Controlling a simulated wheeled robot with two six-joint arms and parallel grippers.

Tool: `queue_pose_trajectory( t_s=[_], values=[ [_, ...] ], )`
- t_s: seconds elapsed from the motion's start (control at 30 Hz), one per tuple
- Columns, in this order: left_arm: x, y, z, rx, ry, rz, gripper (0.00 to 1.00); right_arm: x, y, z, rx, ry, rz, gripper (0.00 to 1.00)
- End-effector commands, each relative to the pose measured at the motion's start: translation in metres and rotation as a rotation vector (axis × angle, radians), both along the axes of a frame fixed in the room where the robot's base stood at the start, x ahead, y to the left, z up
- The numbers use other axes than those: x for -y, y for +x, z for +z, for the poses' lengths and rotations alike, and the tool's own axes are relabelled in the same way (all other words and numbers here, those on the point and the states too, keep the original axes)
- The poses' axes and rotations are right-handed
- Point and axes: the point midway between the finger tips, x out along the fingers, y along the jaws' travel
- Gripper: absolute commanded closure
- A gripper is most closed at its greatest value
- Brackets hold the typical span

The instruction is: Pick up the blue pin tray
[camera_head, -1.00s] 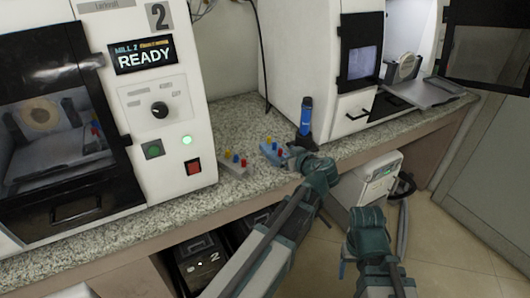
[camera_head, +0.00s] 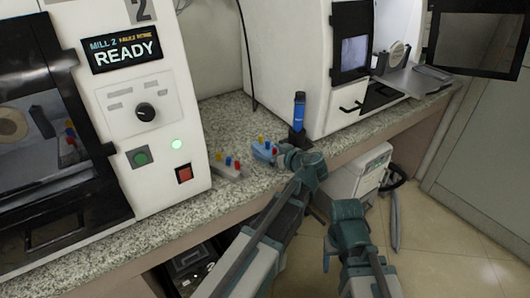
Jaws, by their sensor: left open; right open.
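The blue pin tray (camera_head: 262,153) sits on the speckled counter, with a few coloured pins standing in it, red and yellow among them. My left gripper (camera_head: 284,150) is open at the right side of the blue tray, low over the counter. Its fingers are small and partly hidden by the wrist, so I cannot tell whether they touch the tray or straddle its edge. My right gripper (camera_head: 344,211) is open and empty, in front of the counter, away from the tray.
A grey pin tray (camera_head: 227,170) with coloured pins lies just left of the blue one. A blue-and-black bottle-like object (camera_head: 299,112) stands behind my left gripper. Mill 2 (camera_head: 146,112) borders the left, another white machine (camera_head: 318,60) the right. The counter's front edge is close.

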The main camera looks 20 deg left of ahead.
Motion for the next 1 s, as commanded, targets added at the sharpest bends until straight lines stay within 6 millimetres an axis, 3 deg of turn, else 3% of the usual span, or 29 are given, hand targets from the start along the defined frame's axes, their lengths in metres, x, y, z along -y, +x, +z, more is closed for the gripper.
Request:
queue_pose_trajectory(
  t_s=[0.07,0.47,0.77,1.0],
  values=[
    [0.0,0.0,0.0,0.0,0.0,0.0,0.11,0.0,0.0,0.0,0.0,0.0,0.0,0.35],
    [0.0,0.0,0.0,0.0,0.0,0.0,0.83,0.0,0.0,0.0,0.0,0.0,0.0,0.35],
    [0.0,0.0,0.002,0.0,0.001,0.0,0.83,0.0,0.0,0.002,0.0,0.0,0.0,0.35],
    [0.0,0.0,0.019,0.0,0.001,0.0,0.83,0.0,0.0,0.019,0.0,0.0,0.0,0.35]
  ],
)
